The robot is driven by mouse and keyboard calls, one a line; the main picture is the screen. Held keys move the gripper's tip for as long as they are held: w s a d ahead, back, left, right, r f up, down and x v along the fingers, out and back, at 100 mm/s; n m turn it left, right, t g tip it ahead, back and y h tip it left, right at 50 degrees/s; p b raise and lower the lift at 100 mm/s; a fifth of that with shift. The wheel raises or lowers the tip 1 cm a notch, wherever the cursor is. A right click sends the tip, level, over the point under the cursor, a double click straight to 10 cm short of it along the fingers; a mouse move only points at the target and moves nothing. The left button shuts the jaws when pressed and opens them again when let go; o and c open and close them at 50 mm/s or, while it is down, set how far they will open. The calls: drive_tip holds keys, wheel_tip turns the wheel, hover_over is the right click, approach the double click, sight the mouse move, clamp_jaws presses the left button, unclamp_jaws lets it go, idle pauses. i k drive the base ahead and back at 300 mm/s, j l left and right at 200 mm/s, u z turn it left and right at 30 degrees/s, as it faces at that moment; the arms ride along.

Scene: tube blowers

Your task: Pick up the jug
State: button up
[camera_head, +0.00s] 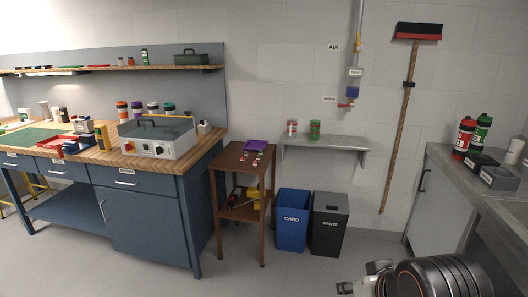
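I cannot make out a jug for certain. A small pale upright container (44,110) stands at the back of the workbench on the left, too small to tell its kind. A white cylinder (514,151) stands on the grey counter at the far right. My arm shows at the bottom right as a dark rounded link, with a small pale metal part, which may be my gripper (366,282), at its left. It is over the floor, well away from the bench and counter. Its fingers are not clear, and I see nothing held.
The wooden workbench (118,159) carries a grey machine (158,138) and several jars. A brown side table (228,160), blue bin (291,225) and black bin (329,226) stand by the wall. Red (464,138) and green (480,134) bottles stand on the right counter. The middle floor is clear.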

sight(315, 124)
drive_tip(key=i, duration=1.1)
drive_tip(key=i+u, duration=0.1)
drive_tip(key=i, duration=0.95)
drive_tip(key=l, duration=0.1)
